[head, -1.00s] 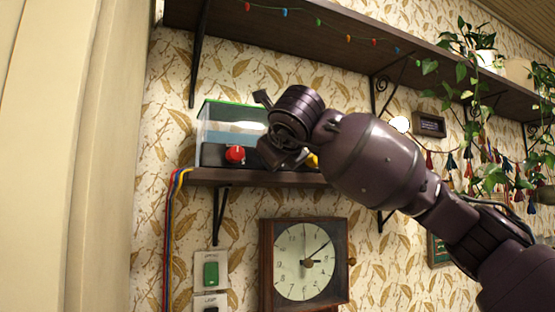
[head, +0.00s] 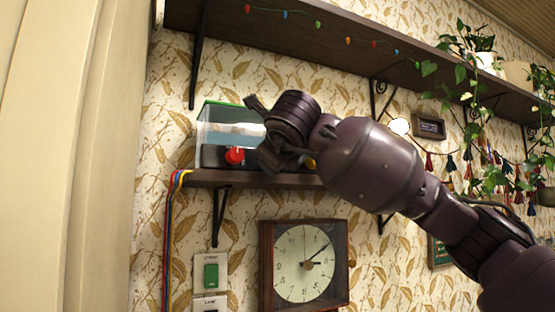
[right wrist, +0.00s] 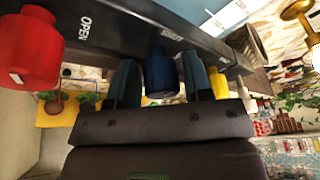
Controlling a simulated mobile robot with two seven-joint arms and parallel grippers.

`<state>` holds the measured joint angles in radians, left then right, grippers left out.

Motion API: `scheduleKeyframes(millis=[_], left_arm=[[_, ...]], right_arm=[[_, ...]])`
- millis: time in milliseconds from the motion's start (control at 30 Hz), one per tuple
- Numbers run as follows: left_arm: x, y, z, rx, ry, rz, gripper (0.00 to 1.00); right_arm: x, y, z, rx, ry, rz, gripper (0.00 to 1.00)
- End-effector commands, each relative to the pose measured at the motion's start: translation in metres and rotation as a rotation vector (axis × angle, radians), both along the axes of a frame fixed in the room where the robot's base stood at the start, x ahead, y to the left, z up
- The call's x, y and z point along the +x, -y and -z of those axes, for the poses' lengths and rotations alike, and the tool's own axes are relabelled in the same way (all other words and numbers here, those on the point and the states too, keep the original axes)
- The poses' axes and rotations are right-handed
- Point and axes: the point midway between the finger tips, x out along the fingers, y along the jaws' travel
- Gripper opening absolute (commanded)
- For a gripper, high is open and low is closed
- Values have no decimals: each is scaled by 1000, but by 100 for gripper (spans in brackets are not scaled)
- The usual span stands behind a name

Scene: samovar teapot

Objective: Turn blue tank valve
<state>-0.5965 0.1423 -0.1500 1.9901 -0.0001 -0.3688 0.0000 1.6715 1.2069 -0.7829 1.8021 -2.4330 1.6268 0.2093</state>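The blue valve (right wrist: 160,73) is a round knob on the dark front panel (right wrist: 150,28), seen in the right wrist view. The two fingers of my right gripper (right wrist: 161,82) stand on either side of it, with narrow gaps showing; I cannot tell if either touches. In the head view my right gripper (head: 268,150) is in front of the clear tank (head: 215,128) with a green lid edge, and hides the blue valve there. A red valve (head: 235,155) shows left of the gripper, and a yellow valve (right wrist: 218,84) beyond the right finger. My left gripper is not in view.
The tank stands on a small wooden shelf (head: 205,178) below a long dark shelf (head: 300,35). Coloured cables (head: 172,230) hang at the left. A clock (head: 304,263) and a green switch (head: 211,273) are below. Plants (head: 490,130) hang at the right.

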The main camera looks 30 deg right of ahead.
Motion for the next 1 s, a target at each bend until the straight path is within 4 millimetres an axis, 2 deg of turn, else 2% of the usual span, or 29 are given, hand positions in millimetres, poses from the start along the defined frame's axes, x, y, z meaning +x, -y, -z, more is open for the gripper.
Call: scheduleKeyframes(millis=[100,467,1000], left_arm=[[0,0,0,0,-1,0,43],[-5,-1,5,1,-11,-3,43],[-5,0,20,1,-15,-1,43]], right_arm=[[0,0,0,1,0,0,59],[-6,-2,-1,1,1,-1,59],[-86,-31,-18,0,1,-1,59]])
